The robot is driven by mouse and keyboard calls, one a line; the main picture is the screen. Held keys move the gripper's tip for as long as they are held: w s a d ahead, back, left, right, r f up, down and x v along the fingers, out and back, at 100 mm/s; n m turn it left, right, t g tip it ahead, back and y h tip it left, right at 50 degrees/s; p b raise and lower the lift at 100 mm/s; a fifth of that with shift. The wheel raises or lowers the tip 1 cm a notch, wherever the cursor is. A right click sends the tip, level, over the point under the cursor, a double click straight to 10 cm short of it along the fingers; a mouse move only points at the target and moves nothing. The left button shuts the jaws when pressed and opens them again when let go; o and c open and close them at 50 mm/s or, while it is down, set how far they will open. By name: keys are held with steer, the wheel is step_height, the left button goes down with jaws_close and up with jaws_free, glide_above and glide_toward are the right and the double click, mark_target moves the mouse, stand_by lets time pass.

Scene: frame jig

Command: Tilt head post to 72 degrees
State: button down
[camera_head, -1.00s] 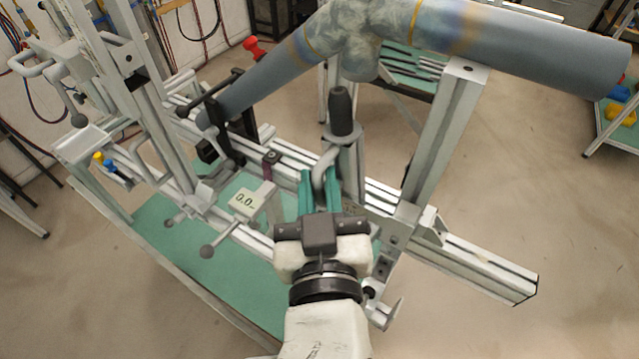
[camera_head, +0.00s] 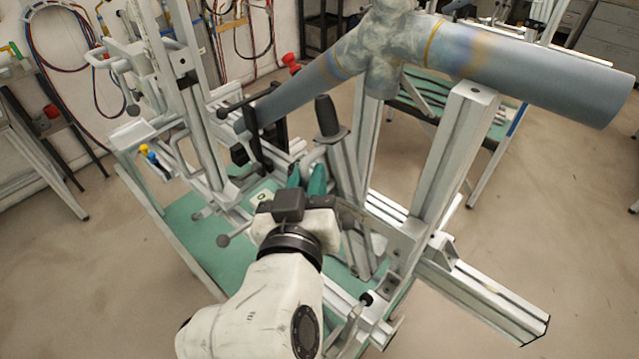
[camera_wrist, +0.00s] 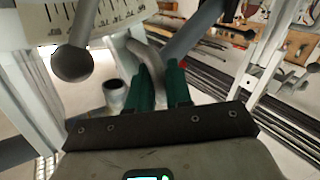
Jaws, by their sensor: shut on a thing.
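A slim grey post (camera_head: 346,170) with a black grip (camera_head: 326,115) on top leans left in the head view; I take it as the head post. My gripper (camera_head: 306,180) has teal fingers closed beside this post. In the wrist view, my gripper (camera_wrist: 160,88) is shut on a curved grey handle (camera_wrist: 146,60), which also shows in the head view (camera_head: 312,156). A scale plate with tick marks (camera_wrist: 88,18) and a dark round knob (camera_wrist: 72,63) show at upper left in the wrist view. The scale's numbers cannot be read.
A blue-grey tube (camera_head: 545,80) crosses above, close behind the post, near a thick upright (camera_head: 445,160) on the right. Tall rails (camera_head: 178,70) stand left. The jig's beam (camera_head: 490,290) sticks out at lower right. Open floor (camera_head: 560,220) lies to the right.

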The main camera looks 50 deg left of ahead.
steer(key=c, duration=1.2)
jaws_free()
steer(key=shift+d, duration=0.1)
steer(key=b+v, duration=0.2)
steer(key=v, duration=0.8)
steer(key=shift+s+d, duration=0.25)
